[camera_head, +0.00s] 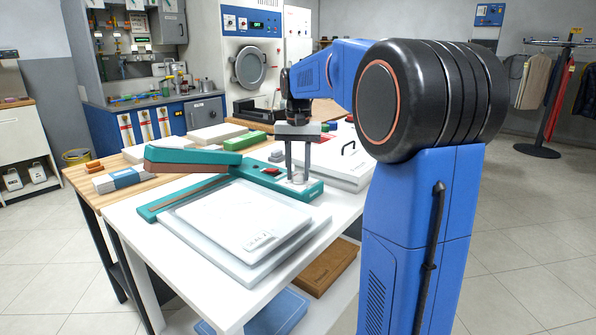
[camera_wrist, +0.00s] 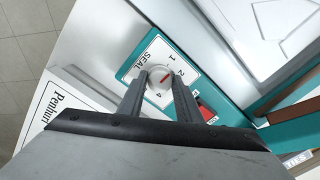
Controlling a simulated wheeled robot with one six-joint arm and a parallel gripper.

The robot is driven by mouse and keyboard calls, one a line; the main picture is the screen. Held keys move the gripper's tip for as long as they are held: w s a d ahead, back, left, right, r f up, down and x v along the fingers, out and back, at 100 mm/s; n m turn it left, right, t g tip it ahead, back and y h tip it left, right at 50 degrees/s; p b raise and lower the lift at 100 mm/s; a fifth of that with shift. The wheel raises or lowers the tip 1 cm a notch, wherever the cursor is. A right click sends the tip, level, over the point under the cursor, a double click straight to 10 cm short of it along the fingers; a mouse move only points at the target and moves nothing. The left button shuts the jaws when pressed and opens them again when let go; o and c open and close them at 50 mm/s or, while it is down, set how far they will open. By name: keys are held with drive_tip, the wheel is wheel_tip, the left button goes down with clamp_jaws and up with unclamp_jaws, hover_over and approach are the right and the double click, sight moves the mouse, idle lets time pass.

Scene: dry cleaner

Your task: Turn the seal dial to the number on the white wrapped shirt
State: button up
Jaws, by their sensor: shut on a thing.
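The teal sealer (camera_head: 170,205) stands on the white table, its long arm raised at the left. Its seal dial (camera_wrist: 159,75) is a pale round knob with a red mark, on a white plate reading SEAL, with 1, 2 and 4 visible. The mark appears to point toward 2. My gripper (camera_wrist: 160,80) is shut on the dial, one finger on each side; the head view shows it pointing down there (camera_head: 298,176).
A red switch (camera_wrist: 206,111) sits beside the dial, close to one finger. A pale case with a dark handle (camera_head: 345,165) lies right of the sealer. Green and white blocks (camera_head: 245,141) lie behind. A brown item (camera_head: 326,267) is on the lower shelf.

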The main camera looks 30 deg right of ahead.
sight(298, 174)
drive_tip(key=m, duration=0.3)
drive_tip(key=shift+m, duration=2.1)
drive_tip(key=o, duration=1)
drive_tip(key=shift+o, duration=0.2)
drive_tip(key=shift+r, duration=0.1)
wheel_tip(298, 174, up, 17)
drive_tip(key=shift+r, duration=0.1)
